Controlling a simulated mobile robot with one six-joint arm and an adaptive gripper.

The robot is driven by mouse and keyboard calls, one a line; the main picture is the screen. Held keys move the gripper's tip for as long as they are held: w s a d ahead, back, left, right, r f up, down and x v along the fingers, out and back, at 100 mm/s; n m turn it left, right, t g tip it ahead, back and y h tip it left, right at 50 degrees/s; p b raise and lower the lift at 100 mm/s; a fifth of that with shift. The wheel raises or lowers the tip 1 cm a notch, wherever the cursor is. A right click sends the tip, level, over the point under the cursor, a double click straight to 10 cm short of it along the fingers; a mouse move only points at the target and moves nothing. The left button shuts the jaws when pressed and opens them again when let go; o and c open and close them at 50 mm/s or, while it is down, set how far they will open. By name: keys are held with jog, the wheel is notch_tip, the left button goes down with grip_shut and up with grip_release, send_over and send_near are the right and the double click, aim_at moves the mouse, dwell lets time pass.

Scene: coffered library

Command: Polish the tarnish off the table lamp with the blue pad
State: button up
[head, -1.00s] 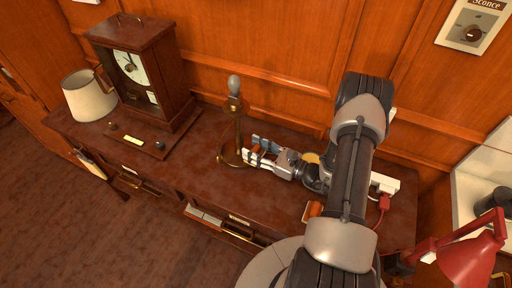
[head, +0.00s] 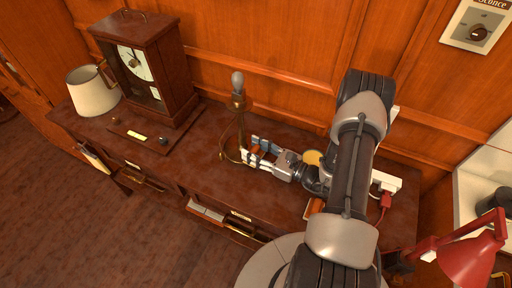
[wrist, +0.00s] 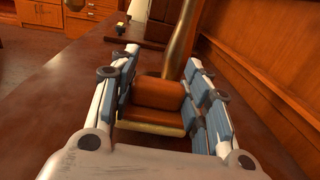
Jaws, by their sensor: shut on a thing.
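The table lamp (head: 239,118) stands upright on the dark desk, a brass stem with a bare bulb (head: 237,82) on top and a round base. Its stem also shows in the wrist view (wrist: 180,42), just beyond my fingers. My gripper (head: 254,154) is low over the desk, right beside the lamp's lower stem. It is shut on an orange-brown block (wrist: 160,95) with a brassy lower edge. Blue pads line my fingers. I see no blue face on the block; its far side is hidden. I cannot tell whether it touches the lamp.
A wooden clock (head: 149,75) and a cream lampshade (head: 93,92) stand at the desk's left. A white power strip (head: 386,181) with a red plug lies at the right. The panelled wall is close behind. Drawers partly stand out in front. A red lamp (head: 470,255) is at lower right.

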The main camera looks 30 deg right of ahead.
jog(key=shift+s+a, duration=0.15)
jog(key=shift+a, duration=0.05)
jog(key=shift+w+d, duration=0.35)
jog(key=shift+d, duration=0.2)
jog(key=shift+d+b, duration=0.1)
jog(key=shift+b, duration=0.2)
jog(key=shift+w+d, duration=0.35)
jog(key=shift+d, duration=0.1)
jog(key=shift+r, duration=0.1)
